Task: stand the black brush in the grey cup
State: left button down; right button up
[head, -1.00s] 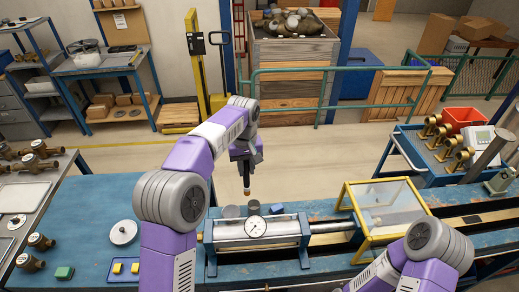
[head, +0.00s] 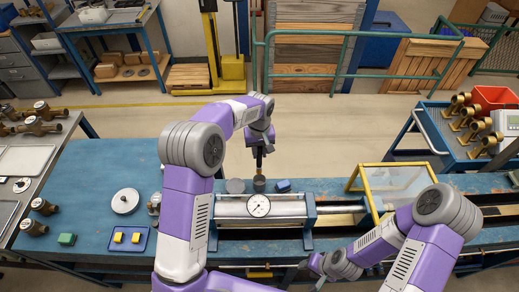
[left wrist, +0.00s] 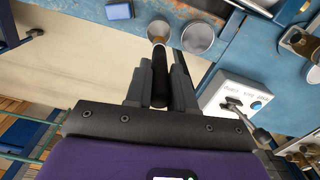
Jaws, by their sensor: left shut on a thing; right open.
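My left gripper (head: 262,149) is shut on the black brush (left wrist: 160,75), which hangs upright, handle between the fingers.
A blue block (head: 283,186) lies just right of the cup. The cylinder with a round dial gauge (head: 259,205) is in front of it. The yellow-framed clear guard (head: 395,180) is to the right. The bench is mostly clear on the left, around a white disc (head: 125,201).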

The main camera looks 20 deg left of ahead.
aim_at(260, 167)
pick_arm(q)
jog(key=shift+w+f+b, duration=0.1)
jog(key=shift+f+b, duration=0.35)
jog(key=shift+f, duration=0.5)
jog(key=shift+f+b, duration=2.3)
jog(key=shift+f, duration=1.15)
jog(key=c, duration=0.9)
grip_release()
notch_tip(260, 167, up, 8)
jog(key=shift+f, duration=0.2)
